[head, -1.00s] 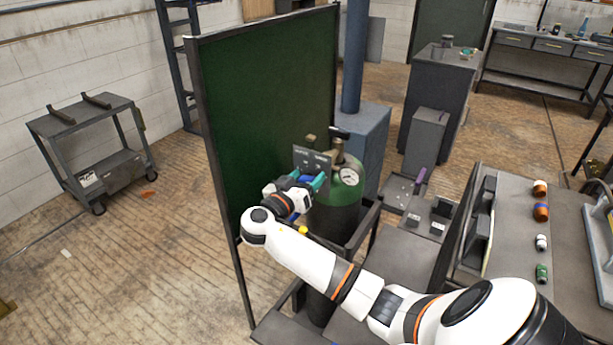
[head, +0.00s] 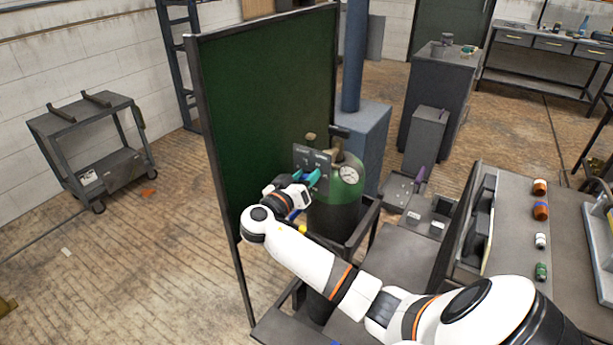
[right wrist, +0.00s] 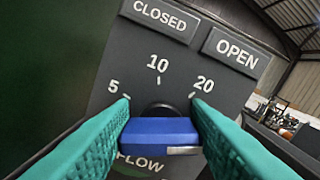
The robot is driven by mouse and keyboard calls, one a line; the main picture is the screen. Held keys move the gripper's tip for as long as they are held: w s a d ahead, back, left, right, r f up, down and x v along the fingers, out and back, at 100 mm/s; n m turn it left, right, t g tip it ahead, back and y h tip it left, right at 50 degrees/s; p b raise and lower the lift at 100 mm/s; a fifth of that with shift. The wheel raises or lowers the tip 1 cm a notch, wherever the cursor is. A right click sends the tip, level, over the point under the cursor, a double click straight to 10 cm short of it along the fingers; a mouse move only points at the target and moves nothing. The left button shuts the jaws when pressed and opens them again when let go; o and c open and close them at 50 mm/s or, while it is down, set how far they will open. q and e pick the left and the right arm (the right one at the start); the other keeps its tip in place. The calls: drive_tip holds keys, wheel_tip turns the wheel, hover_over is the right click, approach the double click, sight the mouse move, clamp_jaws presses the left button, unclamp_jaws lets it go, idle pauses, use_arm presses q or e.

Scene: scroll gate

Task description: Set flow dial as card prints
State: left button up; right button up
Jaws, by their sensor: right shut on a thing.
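The dark dial panel (head: 312,156) stands in front of the green cylinder (head: 345,184). In the right wrist view the panel (right wrist: 180,62) shows "CLOSED", "OPEN", "FLOW" and the marks 5, 10 and 20. My right gripper (head: 318,174), with teal fingers, is at the panel's lower part. In the right wrist view my right gripper (right wrist: 161,118) is shut on the blue flow dial (right wrist: 158,130), with a finger at each side. A pale strip is on its lower right edge; I cannot tell which mark the dial points to. I cannot make out a printed card. My left gripper is out of view.
A round gauge (head: 348,174) is on the cylinder beside the panel. A green screen (head: 265,90) stands close behind and left. A bench (head: 510,255) with several small bottles is at the right.

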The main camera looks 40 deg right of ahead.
drive_tip(key=n+p, duration=0.1)
drive_tip(key=n, duration=0.3)
drive_tip(key=shift+w, duration=0.1)
drive_tip(key=n+p, duration=0.2)
drive_tip(key=n, duration=0.3)
drive_tip(key=n+p, duration=0.3)
drive_tip(key=n, duration=0.2)
drive_tip(key=shift+a+f, duration=0.1)
drive_tip(key=shift+f, duration=0.05)
drive_tip(key=shift+f+n+p, duration=0.2)
drive_tip(key=shift+n+p, duration=0.95)
drive_tip(key=shift+n, duration=0.85)
drive_tip(key=shift+f, duration=0.1)
drive_tip(key=o, duration=1)
drive_tip(key=shift+w, duration=0.1)
